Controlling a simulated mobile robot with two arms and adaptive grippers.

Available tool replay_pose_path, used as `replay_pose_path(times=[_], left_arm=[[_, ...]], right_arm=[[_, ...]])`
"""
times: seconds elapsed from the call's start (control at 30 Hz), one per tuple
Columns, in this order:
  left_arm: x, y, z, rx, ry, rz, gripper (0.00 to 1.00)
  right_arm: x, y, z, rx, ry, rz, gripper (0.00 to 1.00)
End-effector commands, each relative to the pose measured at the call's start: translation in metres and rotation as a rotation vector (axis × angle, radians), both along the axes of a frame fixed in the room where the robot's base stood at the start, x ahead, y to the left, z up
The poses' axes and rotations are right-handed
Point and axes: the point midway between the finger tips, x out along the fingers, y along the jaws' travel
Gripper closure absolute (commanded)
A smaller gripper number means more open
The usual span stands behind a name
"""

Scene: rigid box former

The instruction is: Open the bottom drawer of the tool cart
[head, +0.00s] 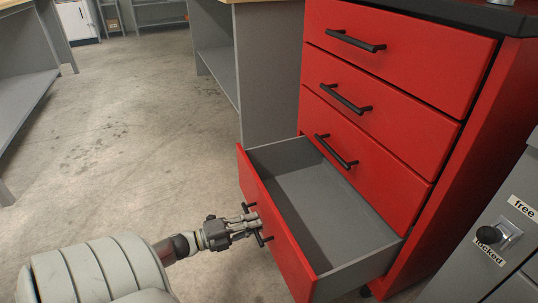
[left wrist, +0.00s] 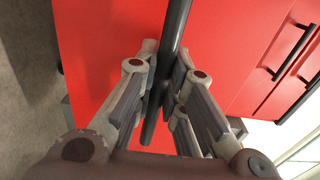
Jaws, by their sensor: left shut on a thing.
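The red tool cart (head: 455,150) stands at the right in the head view, with a black top. Its bottom drawer (head: 280,235) is pulled well out, and its grey inside (head: 325,205) shows empty. The three drawers above it are shut, each with a black bar handle. My left gripper (head: 254,222) is at the front of the bottom drawer, shut on its black handle (head: 263,239). In the left wrist view the handle (left wrist: 177,25) runs between the two fingers of the gripper (left wrist: 165,85). My right gripper is not in view.
A grey cabinet (head: 510,235) with a knob and labels "free" and "locked" stands at the right edge. A grey workbench (head: 270,75) is behind the cart. The concrete floor (head: 130,130) at the left is clear.

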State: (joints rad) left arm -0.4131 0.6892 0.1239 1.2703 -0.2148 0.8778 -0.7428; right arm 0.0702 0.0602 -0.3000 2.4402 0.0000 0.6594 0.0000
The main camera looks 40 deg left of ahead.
Motion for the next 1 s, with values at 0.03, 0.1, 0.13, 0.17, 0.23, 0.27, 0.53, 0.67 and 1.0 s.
replay_pose_path(times=[0.03, 0.1, 0.13, 0.17, 0.23, 0.27, 0.53, 0.67, 1.0], left_arm=[[-0.0052, 0.0025, 0.0004, -0.001, 0.004, 0.002, 1.00], [-0.0092, 0.0039, 0.0001, -0.001, 0.001, 0.001, 1.00], [-0.0104, 0.0044, 0.0000, -0.001, 0.001, 0.001, 1.00], [-0.0113, 0.0048, -0.0001, -0.001, 0.001, 0.001, 1.00], [-0.0126, 0.0053, -0.0004, -0.001, 0.000, 0.001, 1.00], [-0.0129, 0.0054, -0.0005, -0.001, 0.000, 0.001, 1.00], [-0.0128, 0.0055, -0.0007, 0.000, 0.000, 0.000, 1.00], [-0.0127, 0.0055, -0.0006, 0.000, 0.000, 0.000, 0.74], [-0.0127, 0.0055, -0.0002, 0.000, -0.001, 0.000, 0.67]], right_arm=[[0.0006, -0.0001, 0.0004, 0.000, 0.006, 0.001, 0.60], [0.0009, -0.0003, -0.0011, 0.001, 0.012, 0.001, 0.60], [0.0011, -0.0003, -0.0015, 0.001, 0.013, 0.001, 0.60], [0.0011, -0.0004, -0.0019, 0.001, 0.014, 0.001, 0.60], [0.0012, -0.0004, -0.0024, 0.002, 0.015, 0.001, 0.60], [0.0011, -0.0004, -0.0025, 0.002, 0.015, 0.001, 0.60], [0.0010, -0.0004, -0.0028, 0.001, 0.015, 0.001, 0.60], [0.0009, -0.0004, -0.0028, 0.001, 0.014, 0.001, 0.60], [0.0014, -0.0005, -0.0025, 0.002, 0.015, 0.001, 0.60]])
